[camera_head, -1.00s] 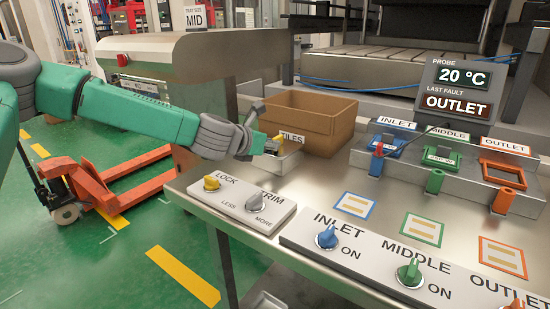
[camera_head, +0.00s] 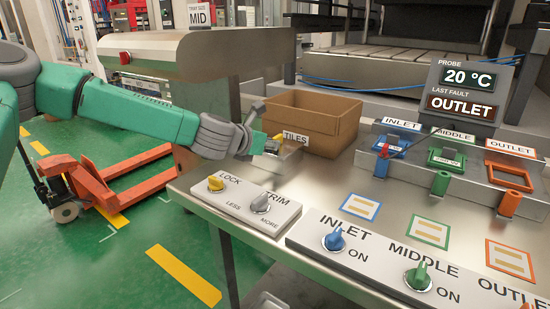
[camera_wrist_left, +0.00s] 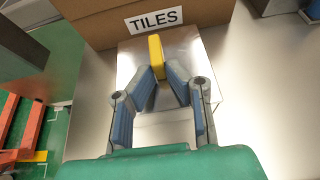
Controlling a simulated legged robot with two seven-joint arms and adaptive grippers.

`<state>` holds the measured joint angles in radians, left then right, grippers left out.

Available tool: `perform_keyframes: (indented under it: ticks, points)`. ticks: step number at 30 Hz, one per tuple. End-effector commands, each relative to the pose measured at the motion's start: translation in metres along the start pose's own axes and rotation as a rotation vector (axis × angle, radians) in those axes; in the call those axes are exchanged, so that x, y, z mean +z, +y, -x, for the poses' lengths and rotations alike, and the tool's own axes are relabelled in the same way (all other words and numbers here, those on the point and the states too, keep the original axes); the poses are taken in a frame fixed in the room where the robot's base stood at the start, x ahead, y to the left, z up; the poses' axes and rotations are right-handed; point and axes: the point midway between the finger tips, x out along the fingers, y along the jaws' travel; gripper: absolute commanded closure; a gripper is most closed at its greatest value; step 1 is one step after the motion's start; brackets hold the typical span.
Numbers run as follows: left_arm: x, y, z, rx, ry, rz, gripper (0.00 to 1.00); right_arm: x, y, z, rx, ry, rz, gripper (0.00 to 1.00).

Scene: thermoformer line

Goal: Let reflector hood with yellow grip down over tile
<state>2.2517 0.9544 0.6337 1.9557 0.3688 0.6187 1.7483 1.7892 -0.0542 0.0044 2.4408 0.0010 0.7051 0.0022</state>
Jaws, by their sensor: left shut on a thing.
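The reflector hood (camera_wrist_left: 195,65) is a shiny metal piece with an upright yellow grip (camera_wrist_left: 156,56), seen in the left wrist view just in front of the cardboard box marked TILES. In the head view the yellow grip (camera_head: 277,138) shows small beside my left gripper (camera_head: 267,144). My left gripper (camera_wrist_left: 160,78) is shut on the yellow grip, with a blue-padded finger on each side. I cannot tell whether the hood touches the bench. No tile shows under the hood; its underside is hidden. My right gripper is not in view.
The cardboard box (camera_head: 325,139) stands right behind the hood. The LOCK and TRIM knob panel (camera_head: 243,200) lies in front. Blue, green and orange frames (camera_head: 509,176) stand at the right, with marked squares (camera_head: 361,206) on the bench before them. Bare metal bench lies between.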

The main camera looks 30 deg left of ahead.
Motion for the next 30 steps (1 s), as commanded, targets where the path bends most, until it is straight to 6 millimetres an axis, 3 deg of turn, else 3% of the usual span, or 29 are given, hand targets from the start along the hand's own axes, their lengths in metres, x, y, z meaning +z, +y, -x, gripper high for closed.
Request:
perform_keyframes:
  ticks: [30]
  points:
    - [0.039, -0.001, 0.018, 0.0, -0.003, -0.001, 1.0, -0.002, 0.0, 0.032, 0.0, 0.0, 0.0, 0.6]
